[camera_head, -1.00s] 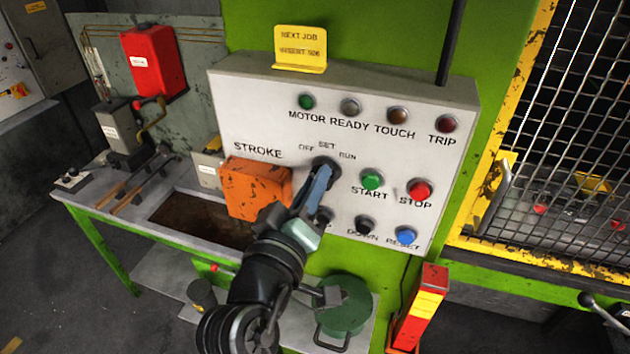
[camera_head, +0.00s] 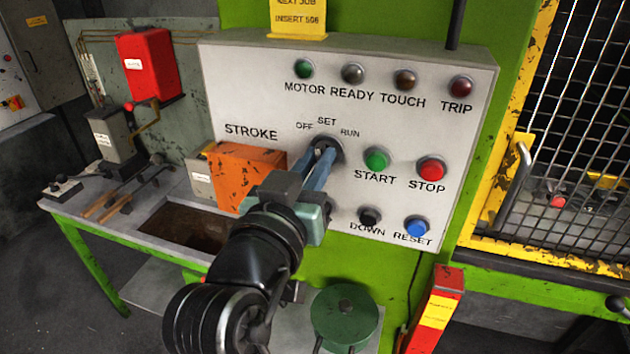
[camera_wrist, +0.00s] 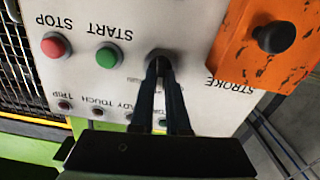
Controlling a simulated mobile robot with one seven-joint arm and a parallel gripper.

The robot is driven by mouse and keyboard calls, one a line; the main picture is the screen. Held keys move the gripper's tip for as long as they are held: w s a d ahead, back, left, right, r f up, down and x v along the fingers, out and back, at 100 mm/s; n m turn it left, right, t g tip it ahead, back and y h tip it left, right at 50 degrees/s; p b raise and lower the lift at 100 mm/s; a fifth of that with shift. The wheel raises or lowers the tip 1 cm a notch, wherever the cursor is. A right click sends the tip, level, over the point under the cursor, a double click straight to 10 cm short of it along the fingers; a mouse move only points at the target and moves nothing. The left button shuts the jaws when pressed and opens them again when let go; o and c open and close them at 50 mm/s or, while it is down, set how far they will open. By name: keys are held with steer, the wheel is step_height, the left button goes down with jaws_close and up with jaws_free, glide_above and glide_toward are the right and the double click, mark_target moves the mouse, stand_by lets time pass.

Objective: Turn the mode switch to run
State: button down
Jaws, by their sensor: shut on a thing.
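The mode switch (camera_head: 329,150) is a dark rotary knob on the light grey control panel (camera_head: 240,90), below the labels OFF, SET and RUN. My gripper (camera_head: 320,158) reaches up to it from below, with its blue fingers shut on the knob. In the wrist view the knob (camera_wrist: 158,56) shows upside down between the fingertips of my gripper (camera_wrist: 160,72). The fingers cover much of the knob, so I cannot tell which label it points at.
A green START button (camera_head: 376,158) and a red STOP button (camera_head: 431,169) sit right of the switch. A black DOWN button (camera_head: 370,216) and a blue RESET button (camera_head: 416,227) are below. An orange box (camera_head: 243,178) stands out at the left, close to my gripper.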

steer(key=shift+d+f+m+b, duration=0.1)
steer(key=shift+m+b, duration=2.1)
steer(key=shift+m, duration=0.35)
steer(key=shift+d+m+b, duration=0.1)
steer(key=shift+m+b, duration=2.05)
steer(key=shift+m, duration=0.4)
steer(key=c, duration=0.9)
jaws_free()
steer(key=shift+s, duration=0.15)
steer(key=b+v, duration=0.5)
steer(key=v, duration=0.7)
steer(key=shift+s+b, duration=0.3)
steer(key=shift+s, duration=0.1)
